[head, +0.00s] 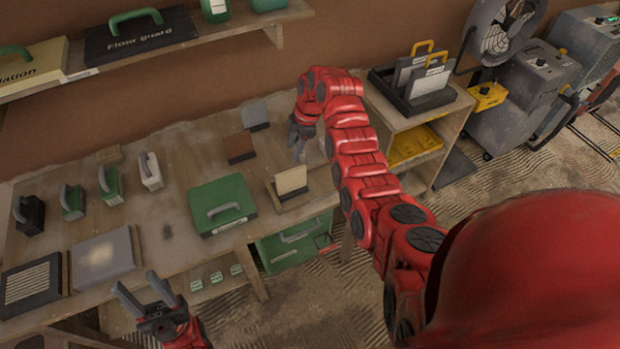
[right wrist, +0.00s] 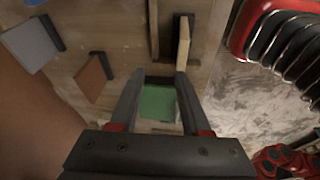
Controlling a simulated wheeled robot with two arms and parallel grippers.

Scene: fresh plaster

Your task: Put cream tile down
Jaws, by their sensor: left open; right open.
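The cream tile (head: 292,181) stands upright, tilted slightly, against a dark holder at the bench's front edge. In the right wrist view the cream tile (right wrist: 184,48) shows nearly edge-on beyond the fingertips. My right gripper (head: 299,142) is above the bench behind the cream tile, apart from it. Its jaws are open and empty in the right wrist view (right wrist: 160,78). My left gripper (head: 138,286) is open and empty in front of the bench at the lower left.
A brown tile (head: 239,147) and a grey tile (head: 255,115) are on the bench behind. A green case (head: 222,204) lies left of the cream tile. Several handled tools, including a white one (head: 150,171), stand further left. A shelf (head: 190,45) overhangs the back.

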